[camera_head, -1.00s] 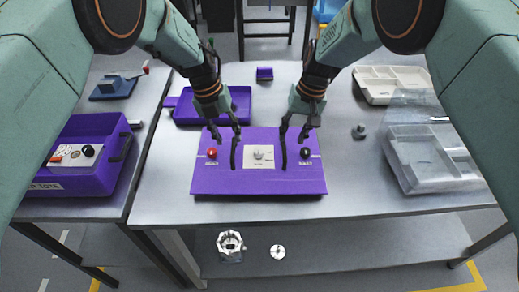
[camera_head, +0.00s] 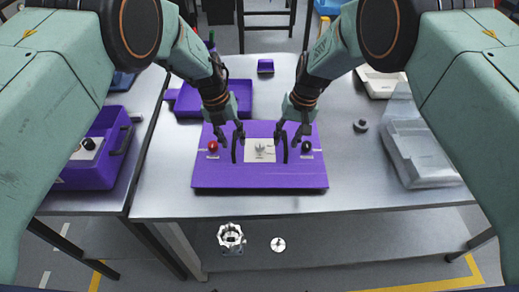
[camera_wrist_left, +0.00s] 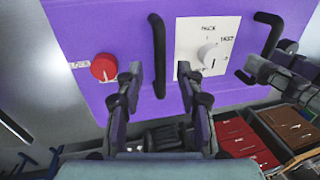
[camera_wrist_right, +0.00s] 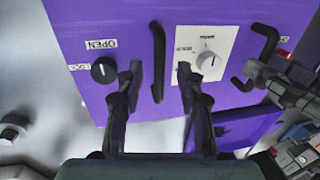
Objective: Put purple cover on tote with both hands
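The purple cover (camera_head: 258,178) lies on the middle table. It has a red knob (camera_head: 213,146), a white panel with a grey dial (camera_head: 260,150), a black knob (camera_head: 306,147) and two black bar handles. My left gripper (camera_head: 231,138) is open above the left handle (camera_head: 234,151); in the left wrist view that handle (camera_wrist_left: 158,58) stands between and just beyond its fingertips. My right gripper (camera_head: 288,137) is open above the right handle (camera_head: 285,151); its wrist view shows that handle (camera_wrist_right: 158,62) likewise between its fingers. The purple tote (camera_head: 92,172) sits on the left table, partly hidden by my left arm.
A purple tray (camera_head: 240,100) and a small purple block (camera_head: 265,66) lie behind the cover. A grey bin (camera_head: 425,165) and a small grey part (camera_head: 360,126) are to the right. Metal parts (camera_head: 231,238) sit on the lower shelf. The table's front strip is clear.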

